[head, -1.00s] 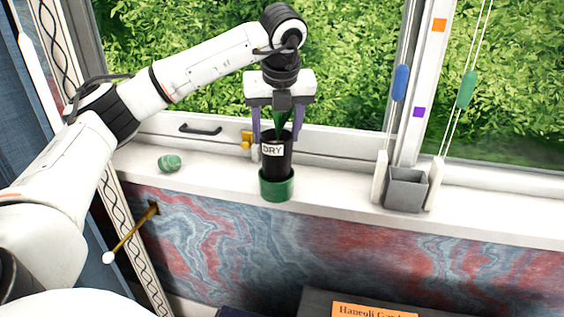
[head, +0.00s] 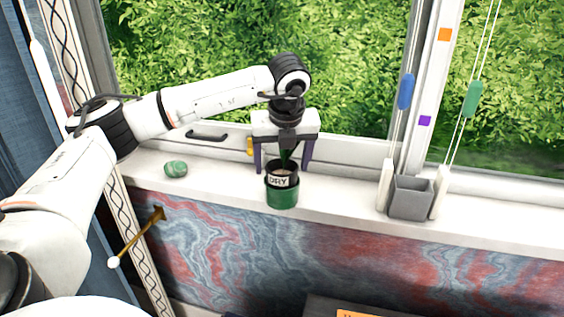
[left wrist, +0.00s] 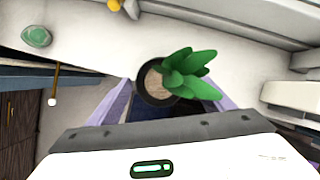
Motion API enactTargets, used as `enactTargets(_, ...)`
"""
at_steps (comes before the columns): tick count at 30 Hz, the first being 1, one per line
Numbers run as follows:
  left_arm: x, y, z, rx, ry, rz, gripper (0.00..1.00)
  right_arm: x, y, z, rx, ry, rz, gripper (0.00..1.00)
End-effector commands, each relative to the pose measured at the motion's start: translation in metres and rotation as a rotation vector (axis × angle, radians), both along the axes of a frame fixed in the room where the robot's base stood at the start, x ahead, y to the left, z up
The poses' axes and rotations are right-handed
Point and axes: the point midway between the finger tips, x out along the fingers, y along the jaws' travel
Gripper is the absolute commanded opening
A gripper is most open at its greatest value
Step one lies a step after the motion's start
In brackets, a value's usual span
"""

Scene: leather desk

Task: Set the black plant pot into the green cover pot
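The black plant pot (head: 283,169), with a white "DRY" label and a green plant, stands upright inside the green cover pot (head: 282,196) on the window sill. Its lower part is hidden by the cover pot; its labelled top shows above the rim. My left gripper (head: 282,172) is above the pots with its purple fingers spread on both sides, gaps showing between them and the black pot. In the left wrist view, the black pot (left wrist: 145,92) with soil and leaves lies between the fingers; the cover pot is not clearly seen there. My right gripper is not in view.
A green stone-like object (head: 176,169) lies on the sill to the left. A grey square holder (head: 410,198) stands to the right, near blind cords. The window frame is close behind the pots. The sill's front edge (head: 350,222) is just in front.

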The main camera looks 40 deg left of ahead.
Motion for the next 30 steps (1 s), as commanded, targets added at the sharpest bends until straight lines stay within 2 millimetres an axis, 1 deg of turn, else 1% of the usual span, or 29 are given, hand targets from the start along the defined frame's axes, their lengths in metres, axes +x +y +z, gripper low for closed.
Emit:
enactTargets(8, 0.000, -0.001, 0.003, -0.001, -0.001, 0.000, 0.74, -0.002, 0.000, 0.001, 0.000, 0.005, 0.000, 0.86)
enactTargets(11, -0.002, -0.004, 0.012, 0.000, -0.003, -0.002, 0.74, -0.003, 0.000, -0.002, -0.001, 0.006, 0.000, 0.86)
enactTargets(14, -0.006, -0.010, 0.029, 0.000, -0.005, -0.004, 0.74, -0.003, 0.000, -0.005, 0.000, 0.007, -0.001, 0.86)
enactTargets(21, -0.018, -0.026, 0.077, 0.000, -0.005, -0.003, 0.74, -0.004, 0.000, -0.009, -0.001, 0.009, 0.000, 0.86)
enactTargets(23, -0.021, -0.029, 0.087, 0.000, -0.003, -0.002, 0.74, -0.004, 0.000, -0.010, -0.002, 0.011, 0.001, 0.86)
enactTargets(25, -0.024, -0.032, 0.099, -0.001, -0.004, -0.002, 0.74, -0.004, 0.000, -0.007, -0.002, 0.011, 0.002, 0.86)
enactTargets(27, -0.026, -0.034, 0.106, 0.002, -0.002, -0.001, 0.74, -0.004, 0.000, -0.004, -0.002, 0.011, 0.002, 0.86)
enactTargets(30, -0.028, -0.036, 0.111, 0.001, -0.001, -0.002, 0.74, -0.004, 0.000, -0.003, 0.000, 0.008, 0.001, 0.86)
